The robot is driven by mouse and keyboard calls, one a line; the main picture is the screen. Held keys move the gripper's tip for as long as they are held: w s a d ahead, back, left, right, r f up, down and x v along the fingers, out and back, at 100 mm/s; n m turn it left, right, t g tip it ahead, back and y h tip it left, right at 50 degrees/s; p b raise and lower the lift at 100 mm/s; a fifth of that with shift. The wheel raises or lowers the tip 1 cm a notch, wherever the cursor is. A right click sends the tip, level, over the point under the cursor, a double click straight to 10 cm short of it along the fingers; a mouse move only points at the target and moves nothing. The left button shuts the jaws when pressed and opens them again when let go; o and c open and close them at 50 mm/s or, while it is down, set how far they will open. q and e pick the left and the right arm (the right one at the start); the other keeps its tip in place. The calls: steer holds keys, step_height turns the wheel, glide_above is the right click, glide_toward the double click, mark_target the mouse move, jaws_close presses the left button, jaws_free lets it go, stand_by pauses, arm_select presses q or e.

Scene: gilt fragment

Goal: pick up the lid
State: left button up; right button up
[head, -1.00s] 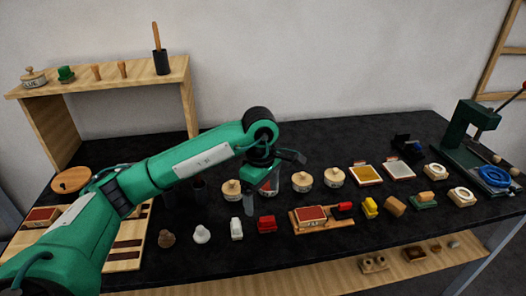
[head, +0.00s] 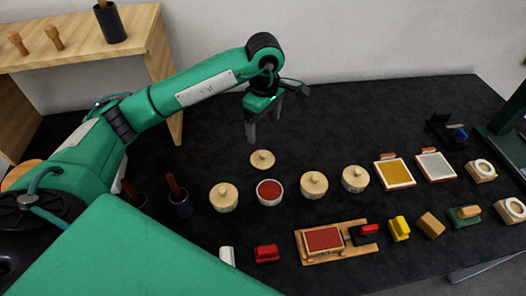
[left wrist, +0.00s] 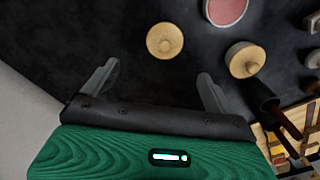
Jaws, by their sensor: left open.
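The lid (head: 262,159) is a round pale wooden disc with a small knob. It lies on the black table just behind an open pot (head: 269,192) filled with red. My left gripper (head: 264,124) is open and empty, fingers pointing down, behind the lid and apart from it. In the left wrist view the lid (left wrist: 165,40) shows beyond the gap between the two open fingertips (left wrist: 158,72), roughly centred. The red pot (left wrist: 226,10) is cut by the top edge there. My right gripper is not in view.
Lidded pots stand left (head: 224,197) and right (head: 314,185) of the red pot, with another (head: 355,178) further right. Dark cups with handles (head: 180,200) stand at left. Ink pads and stamps fill the right. The table behind the lid is clear. A wooden shelf (head: 140,50) stands back left.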

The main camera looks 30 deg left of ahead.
arm_select(q)
steer(key=p, duration=0.1)
glide_above(262, 153)
steer(key=f, duration=0.6)
steer(key=shift+w+d+f, duration=0.1)
steer(key=shift+w+f, duration=0.2)
steer(key=shift+w, duration=0.1)
steer(key=shift+s+f+p, duration=0.15)
steer(key=shift+f+p, duration=0.15)
steer(key=shift+f, duration=0.1)
steer(key=f, duration=0.1)
steer(key=f+p, duration=0.1)
steer(key=f, duration=0.2)
steer(key=shift+s+p, duration=0.3)
steer(key=shift+f, duration=0.3)
steer(key=c, duration=1.1)
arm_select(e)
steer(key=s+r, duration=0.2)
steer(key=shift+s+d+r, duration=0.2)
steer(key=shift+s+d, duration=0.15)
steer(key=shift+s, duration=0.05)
arm_select(q)
steer(key=shift+o, duration=0.2)
steer(key=shift+r, duration=0.1)
